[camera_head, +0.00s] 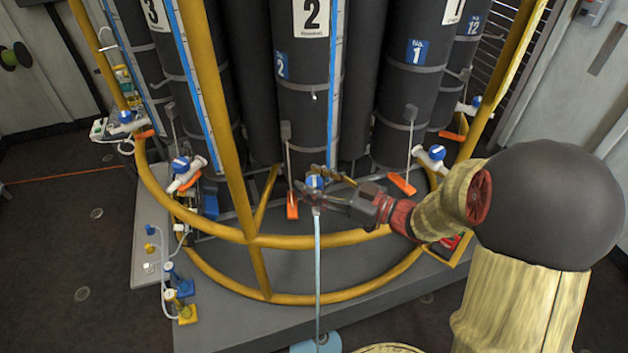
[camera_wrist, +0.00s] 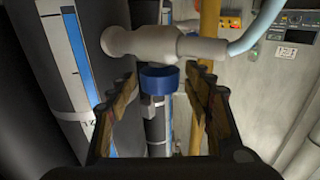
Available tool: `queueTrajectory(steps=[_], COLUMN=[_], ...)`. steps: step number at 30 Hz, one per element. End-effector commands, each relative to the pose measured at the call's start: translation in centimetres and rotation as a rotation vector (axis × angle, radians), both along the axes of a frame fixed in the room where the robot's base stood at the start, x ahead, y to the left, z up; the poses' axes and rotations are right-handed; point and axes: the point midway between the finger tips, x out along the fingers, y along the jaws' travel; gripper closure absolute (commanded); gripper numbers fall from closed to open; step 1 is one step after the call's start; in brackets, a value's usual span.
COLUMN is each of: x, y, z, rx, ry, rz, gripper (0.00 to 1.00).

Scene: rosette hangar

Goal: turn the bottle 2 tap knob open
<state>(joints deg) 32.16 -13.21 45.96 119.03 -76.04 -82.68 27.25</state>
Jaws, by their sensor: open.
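The bottle 2 tap knob (camera_head: 315,182) is a small blue cap low in front of the dark bottle 2 (camera_head: 306,100). My gripper (camera_head: 322,189) reaches it from the right and partly covers the tap. In the wrist view, the blue knob (camera_wrist: 159,80) sits between the fingertips of my open gripper (camera_wrist: 160,84), with a gap on each side. I cannot tell how deep it lies between them. The pale tap body (camera_wrist: 155,43) runs across above the knob. Which way the knob is turned is not clear.
A yellow tubular rail (camera_head: 255,239) curves around the bottles, below my gripper. A light blue hose (camera_head: 318,262) hangs from the tap. Similar blue-knobbed taps stand at left (camera_head: 181,164) and right (camera_head: 436,152). An orange tag (camera_head: 292,206) hangs just left of the knob.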

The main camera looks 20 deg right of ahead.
Motion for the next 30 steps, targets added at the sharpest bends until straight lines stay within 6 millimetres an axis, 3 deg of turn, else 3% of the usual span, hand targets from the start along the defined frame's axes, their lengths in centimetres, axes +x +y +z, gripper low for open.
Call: queueTrajectory(steps=[11,30], x=[-0.8,-7.9], y=[-0.8,-7.3], z=[-0.1,-0.1], rx=[0.000,0.000], ry=[0.001,0.001], rz=[-0.002,-0.003], gripper=[0.49,0.49])
